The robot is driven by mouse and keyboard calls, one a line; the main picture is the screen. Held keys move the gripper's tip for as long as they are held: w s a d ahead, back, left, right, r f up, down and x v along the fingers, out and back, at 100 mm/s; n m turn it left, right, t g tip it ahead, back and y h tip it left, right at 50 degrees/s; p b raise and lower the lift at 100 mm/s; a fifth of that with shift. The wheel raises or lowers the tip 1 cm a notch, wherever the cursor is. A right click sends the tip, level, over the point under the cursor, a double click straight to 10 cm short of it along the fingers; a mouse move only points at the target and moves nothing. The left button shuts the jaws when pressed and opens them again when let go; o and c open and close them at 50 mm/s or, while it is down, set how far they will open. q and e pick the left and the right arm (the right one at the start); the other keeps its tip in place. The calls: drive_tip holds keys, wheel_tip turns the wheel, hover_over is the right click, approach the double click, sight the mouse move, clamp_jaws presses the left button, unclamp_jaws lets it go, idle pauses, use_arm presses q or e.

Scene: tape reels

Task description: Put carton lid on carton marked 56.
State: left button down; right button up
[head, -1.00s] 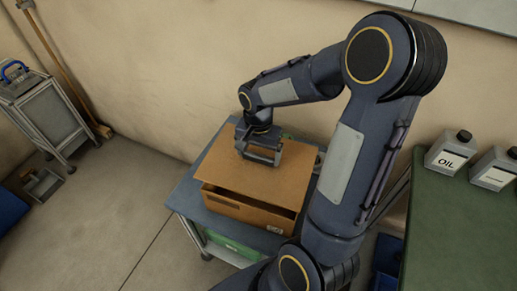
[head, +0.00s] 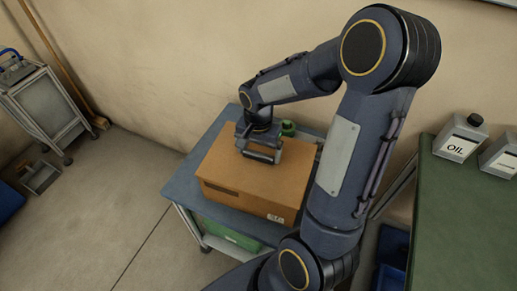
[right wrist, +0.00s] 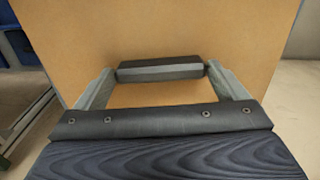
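The brown carton (head: 235,198) stands on a blue-topped cart, with a small label low on its front right corner. I cannot read a number on it. The flat brown carton lid (head: 225,165) lies over the carton's top, with no clear gap at the front. My right gripper (head: 262,154) is at the lid's far part. In the right wrist view its two grey fingers (right wrist: 161,85) stand at both ends of a dark bar (right wrist: 160,68) over the lid (right wrist: 160,30) and appear shut on it. My left gripper is out of view.
The cart's blue top (head: 183,182) has free room left of the carton. A green object (head: 288,128) is behind it, and a green box (head: 230,233) is on the lower shelf. A green table (head: 460,215) with an oil can (head: 460,140) stands at right.

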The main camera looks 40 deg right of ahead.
sight(259, 155)
drive_tip(key=shift+o, duration=0.6)
wheel_tip(259, 155, up, 8)
drive_tip(key=shift+f, duration=0.25)
drive_tip(key=shift+r, duration=0.15)
idle(0.4)
drive_tip(key=shift+s+a+r, duration=0.1)
drive_tip(key=shift+s+r, duration=0.1)
drive_tip(key=s+a+r+n+t+y, duration=0.3)
drive_tip(key=s+a+n, duration=0.6)
drive_tip(key=s, duration=0.4)
drive_tip(key=shift+s+a+r+n+t+y, duration=0.4)
drive_tip(key=shift+a+r+t, duration=0.4)
drive_tip(key=shift+t, duration=0.5)
